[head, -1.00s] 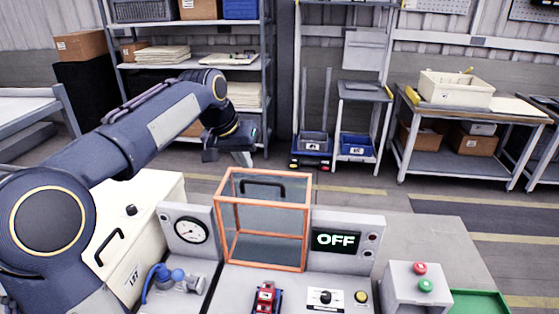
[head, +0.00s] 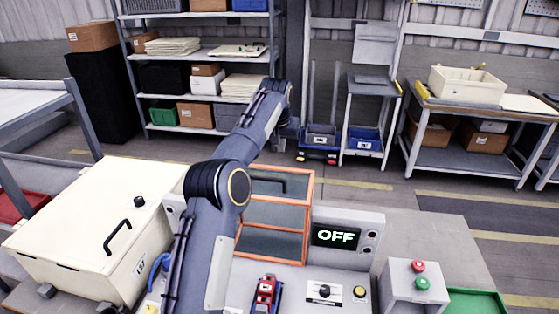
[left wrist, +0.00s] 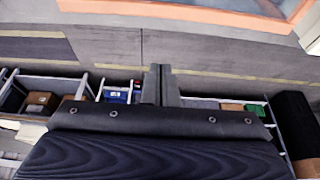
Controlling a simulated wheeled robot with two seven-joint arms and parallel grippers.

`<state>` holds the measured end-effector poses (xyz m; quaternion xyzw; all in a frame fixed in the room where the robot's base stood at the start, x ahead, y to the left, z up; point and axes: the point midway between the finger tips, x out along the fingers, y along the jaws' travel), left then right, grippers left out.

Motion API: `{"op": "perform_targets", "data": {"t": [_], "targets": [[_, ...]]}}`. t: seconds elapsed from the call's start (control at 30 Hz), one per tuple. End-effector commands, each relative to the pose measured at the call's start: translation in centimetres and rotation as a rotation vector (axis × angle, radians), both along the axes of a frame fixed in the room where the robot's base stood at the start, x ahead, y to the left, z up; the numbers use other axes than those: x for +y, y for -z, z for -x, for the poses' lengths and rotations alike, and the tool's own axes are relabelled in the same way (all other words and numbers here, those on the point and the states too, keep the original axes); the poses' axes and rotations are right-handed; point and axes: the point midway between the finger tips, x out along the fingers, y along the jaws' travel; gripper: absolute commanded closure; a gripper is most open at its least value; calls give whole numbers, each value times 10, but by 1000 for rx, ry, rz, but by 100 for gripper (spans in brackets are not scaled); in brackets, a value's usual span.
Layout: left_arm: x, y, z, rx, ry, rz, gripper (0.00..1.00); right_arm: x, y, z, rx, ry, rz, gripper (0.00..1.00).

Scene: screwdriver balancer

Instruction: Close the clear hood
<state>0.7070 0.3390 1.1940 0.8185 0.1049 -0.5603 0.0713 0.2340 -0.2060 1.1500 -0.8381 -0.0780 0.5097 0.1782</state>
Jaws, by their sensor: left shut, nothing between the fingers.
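The clear hood with an orange frame (head: 311,205) stands up above the grey machine, between a gauge panel and the display reading OFF (head: 336,236). A black handle shows through its clear panels. My left arm crosses in front of the hood's left side and hides much of it. My left gripper (head: 291,131) is beyond the hood, above its far edge, and looks apart from it. In the left wrist view its fingers (left wrist: 160,85) are together and empty. Part of the orange frame (left wrist: 215,12) shows at the top there. My right gripper is out of view.
A cream lidded box (head: 85,230) stands at the left. A red part (head: 266,294), a knob panel (head: 323,292) and a button box (head: 416,285) sit at the front. A green tray (head: 475,302) is at the right. Open floor and shelves (head: 195,60) lie behind.

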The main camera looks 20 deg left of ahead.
Motion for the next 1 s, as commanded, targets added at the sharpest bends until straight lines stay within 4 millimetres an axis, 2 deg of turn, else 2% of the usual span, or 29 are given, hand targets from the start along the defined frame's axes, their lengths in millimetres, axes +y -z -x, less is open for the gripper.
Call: {"op": "perform_targets", "data": {"t": [0.03,0.2,0.6,1.0], "targets": [[1,11,-4,4,0,1,100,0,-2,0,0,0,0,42],[4,41,-14,1,0,0,100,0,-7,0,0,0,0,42],[-5,39,19,0,1,0,100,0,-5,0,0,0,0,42],[-6,40,24,-1,0,1,100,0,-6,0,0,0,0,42]]}}
